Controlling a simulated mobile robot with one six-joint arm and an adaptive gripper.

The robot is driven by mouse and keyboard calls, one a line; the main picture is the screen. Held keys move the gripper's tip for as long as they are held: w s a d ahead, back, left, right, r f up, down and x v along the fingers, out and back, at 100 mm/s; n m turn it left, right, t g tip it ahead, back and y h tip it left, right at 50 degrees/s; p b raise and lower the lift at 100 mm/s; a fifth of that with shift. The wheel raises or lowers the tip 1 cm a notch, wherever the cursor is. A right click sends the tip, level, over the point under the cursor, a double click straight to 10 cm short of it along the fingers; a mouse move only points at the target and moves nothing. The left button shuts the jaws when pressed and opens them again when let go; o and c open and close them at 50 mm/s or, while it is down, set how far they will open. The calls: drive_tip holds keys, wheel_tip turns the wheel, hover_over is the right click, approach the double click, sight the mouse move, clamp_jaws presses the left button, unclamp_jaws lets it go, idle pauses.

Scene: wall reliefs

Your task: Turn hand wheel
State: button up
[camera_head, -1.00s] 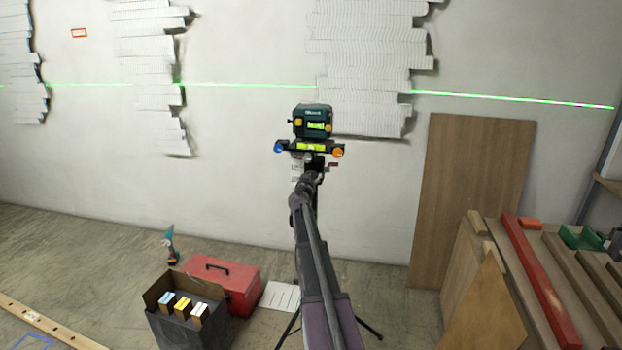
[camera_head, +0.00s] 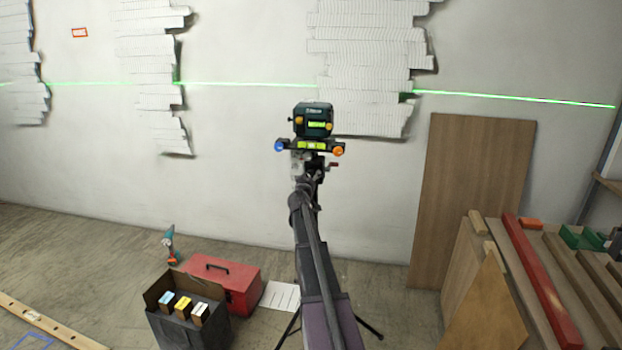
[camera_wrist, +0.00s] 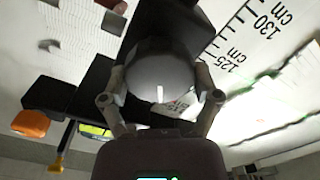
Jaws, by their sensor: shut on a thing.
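The hand wheel (camera_wrist: 160,85) is a dark grey round knob with a short white mark, in the middle of the wrist view. My gripper (camera_wrist: 160,76) has one finger on each side of it, shut on its rim. In the head view, my gripper and the wheel are hard to make out under the laser level, behind my arm. The dark green laser level (camera_head: 314,120) sits on a black bar with a blue knob (camera_head: 279,146), an orange knob (camera_head: 338,150) and a yellow-green vial (camera_head: 311,146). A small red-ended crank (camera_head: 331,165) is just below.
A tripod leg (camera_head: 368,328) reaches the floor. A green laser line (camera_head: 500,97) crosses the wall and its white reliefs (camera_head: 365,60). A wooden board (camera_head: 470,190) leans at right beside a timber bench (camera_head: 540,270). A red toolbox (camera_head: 225,283) and black box (camera_head: 185,325) stand left.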

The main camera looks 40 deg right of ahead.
drive_tip(key=n, duration=0.5)
drive_tip(key=shift+w+f+n, duration=0.1)
drive_tip(key=shift+w+n, duration=0.05)
drive_tip(key=shift+n, duration=0.15)
drive_tip(key=n, duration=0.5)
drive_tip(key=shift+f, duration=0.15)
drive_tip(key=n, duration=0.6)
drive_tip(key=shift+f+b, duration=0.1)
drive_tip(key=shift+b, duration=0.25)
drive_tip(key=shift+d+f+n, duration=0.1)
drive_tip(key=shift+n, duration=2.1)
drive_tip(key=o, duration=1)
drive_tip(key=shift+c, duration=0.2)
